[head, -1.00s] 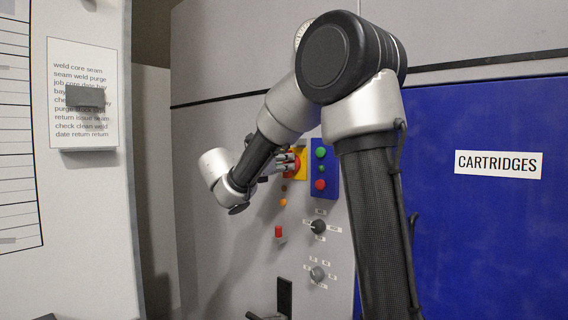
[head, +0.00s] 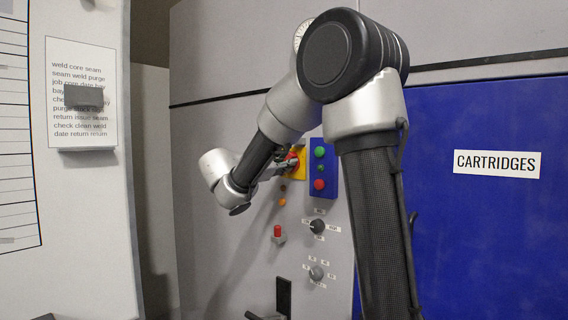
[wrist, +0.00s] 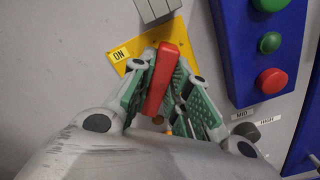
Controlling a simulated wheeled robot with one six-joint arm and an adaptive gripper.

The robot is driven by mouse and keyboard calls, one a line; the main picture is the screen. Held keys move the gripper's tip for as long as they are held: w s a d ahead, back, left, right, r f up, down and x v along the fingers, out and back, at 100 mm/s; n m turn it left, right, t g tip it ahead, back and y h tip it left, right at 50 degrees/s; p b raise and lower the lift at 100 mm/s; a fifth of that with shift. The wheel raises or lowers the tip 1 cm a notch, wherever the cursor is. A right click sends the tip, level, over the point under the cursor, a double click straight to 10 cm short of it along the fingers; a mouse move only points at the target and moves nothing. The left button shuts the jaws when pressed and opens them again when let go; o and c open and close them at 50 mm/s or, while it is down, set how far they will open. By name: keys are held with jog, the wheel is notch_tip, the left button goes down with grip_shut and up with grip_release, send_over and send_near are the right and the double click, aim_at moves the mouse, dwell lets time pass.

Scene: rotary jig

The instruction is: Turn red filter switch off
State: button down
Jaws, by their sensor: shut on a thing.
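The red switch handle (wrist: 162,78) stands out from a yellow plate (wrist: 176,32) in the wrist view. An ON label (wrist: 120,54) sits at the plate's left edge. My gripper (wrist: 165,64) is shut on the red handle, with one green-padded finger on each side of it. In the head view the yellow plate (head: 301,171) is partly hidden, and my gripper (head: 285,163) reaches it from the left. The switch's base is mostly covered by the fingers.
A blue panel (head: 331,190) with green and red buttons is close on the plate's right. Below are a small red-tipped switch (head: 277,231), a black knob (head: 317,226) and a grey knob (head: 317,272). A large blue door (head: 470,230) marked CARTRIDGES fills the right.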

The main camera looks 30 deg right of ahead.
jog(key=shift+s+f+m, duration=0.1)
jog(key=shift+f+m, duration=0.1)
jog(key=shift+m, duration=2.25)
jog(key=shift+s+f+m, duration=0.1)
jog(key=shift+f+m, duration=0.05)
jog(key=shift+m, duration=2.3)
jog(key=c, duration=1.4)
grip_release()
jog(key=shift+o, duration=0.2)
jog(key=v, duration=1.2)
